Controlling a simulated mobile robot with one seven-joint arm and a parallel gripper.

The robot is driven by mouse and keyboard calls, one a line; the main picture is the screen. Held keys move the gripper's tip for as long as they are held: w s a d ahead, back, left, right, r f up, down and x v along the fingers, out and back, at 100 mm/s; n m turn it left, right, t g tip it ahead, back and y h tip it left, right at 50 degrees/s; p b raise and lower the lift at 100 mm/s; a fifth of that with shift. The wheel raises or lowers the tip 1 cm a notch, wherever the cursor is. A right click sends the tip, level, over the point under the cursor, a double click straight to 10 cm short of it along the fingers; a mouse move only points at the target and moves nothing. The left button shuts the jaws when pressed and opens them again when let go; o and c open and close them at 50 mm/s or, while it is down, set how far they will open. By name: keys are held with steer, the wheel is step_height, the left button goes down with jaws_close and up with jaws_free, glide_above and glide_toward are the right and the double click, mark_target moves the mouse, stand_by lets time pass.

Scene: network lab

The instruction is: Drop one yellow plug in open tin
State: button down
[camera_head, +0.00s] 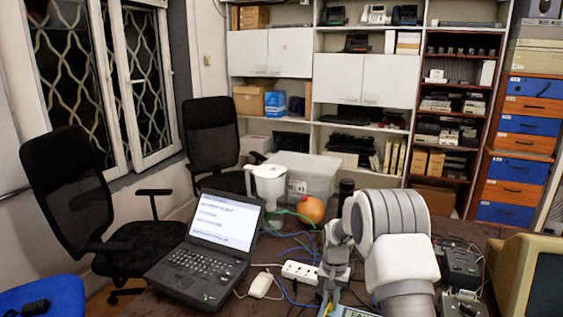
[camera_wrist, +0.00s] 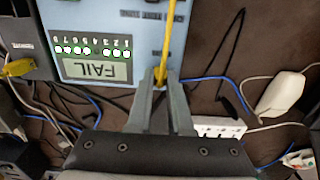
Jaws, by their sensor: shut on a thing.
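My gripper (camera_wrist: 160,84) is shut on a yellow plug in the wrist view; the fingers hide most of the plug. Its yellow cable (camera_wrist: 168,38) runs up past the top of the picture. The gripper is over the lower edge of a light blue tester (camera_wrist: 72,15) with a FAIL display. Another yellow plug (camera_wrist: 18,68) sits at a dark device at the left edge. In the head view my gripper (camera_head: 328,298) is low in the picture, partly hidden by my arm. I make out no open tin in either view.
An open laptop (camera_head: 205,245), a white power strip (camera_head: 300,271) and a white adapter (camera_head: 261,284) lie left of the arm. Loose cables cross the dark table. Behind are a pitcher (camera_head: 269,186) and an orange ball (camera_head: 311,209). A beige monitor (camera_head: 515,275) stands right.

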steer(key=shift+r, duration=0.25)
steer(key=shift+r+p, duration=1.2)
steer(key=shift+r, duration=0.8)
steer(key=s+d+r+p, duration=0.1)
steer(key=s+d+r, duration=0.15)
steer(key=s, duration=0.85)
steer(key=s+d+r+p, duration=0.1)
steer(key=s+r, duration=0.3)
steer(key=s, duration=0.7)
step_height(320, 180, down, 6)
steer(key=b, duration=0.4)
steer(key=shift+r+b, duration=0.15)
steer(key=shift+b, duration=0.15)
steer(key=c, duration=0.8)
jaws_free()
